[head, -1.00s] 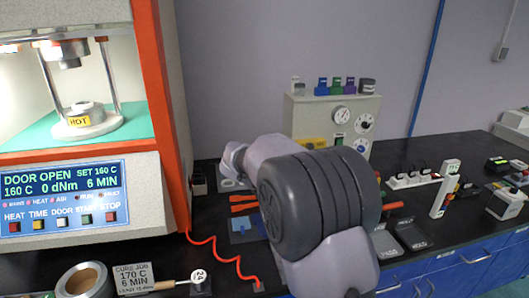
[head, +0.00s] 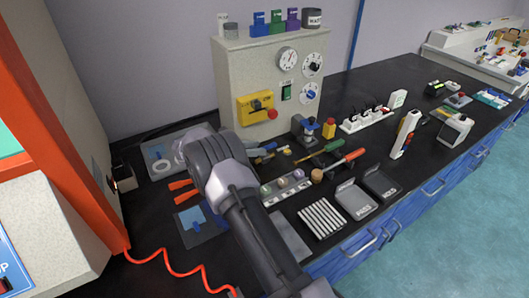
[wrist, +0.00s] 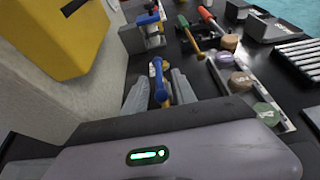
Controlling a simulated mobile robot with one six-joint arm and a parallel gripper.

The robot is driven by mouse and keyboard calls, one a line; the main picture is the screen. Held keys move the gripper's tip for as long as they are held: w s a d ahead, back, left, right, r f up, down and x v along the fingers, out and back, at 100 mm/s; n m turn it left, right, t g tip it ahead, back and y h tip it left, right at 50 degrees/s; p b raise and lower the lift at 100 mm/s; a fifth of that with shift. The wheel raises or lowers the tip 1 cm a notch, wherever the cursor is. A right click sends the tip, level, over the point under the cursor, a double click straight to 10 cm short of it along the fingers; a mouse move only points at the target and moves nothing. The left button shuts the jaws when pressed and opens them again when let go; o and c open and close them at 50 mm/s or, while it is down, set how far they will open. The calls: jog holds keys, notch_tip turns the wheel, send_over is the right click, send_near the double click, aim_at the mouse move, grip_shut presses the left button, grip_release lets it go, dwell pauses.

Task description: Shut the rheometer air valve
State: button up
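A yellow block (head: 257,105) with a dark lever and a red knob sits on the front of the beige gauge panel (head: 230,75); I take it as the air valve, though no label is readable. In the wrist view the yellow block (wrist: 62,35) fills the upper left, with part of the dark lever at its edge and the knob out of frame. My gripper (wrist: 158,78) is open, its two grey fingers apart, below and right of the block and not touching it. A blue and yellow tool (wrist: 159,84) shows between the fingers.
The bench holds brushes and a screwdriver, a sample rack (head: 285,185), a slatted white tray (head: 322,219), two dark trays (head: 355,199) and a power strip (head: 366,119). The orange-framed rheometer (head: 75,140) stands left, with a red coiled hose (head: 180,268) in front.

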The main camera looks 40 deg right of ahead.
jog(key=b+x, duration=0.1)
jog(key=x, duration=0.3)
jog(key=shift+d, duration=0.25)
jog(key=shift+w, duration=0.1)
grip_shut()
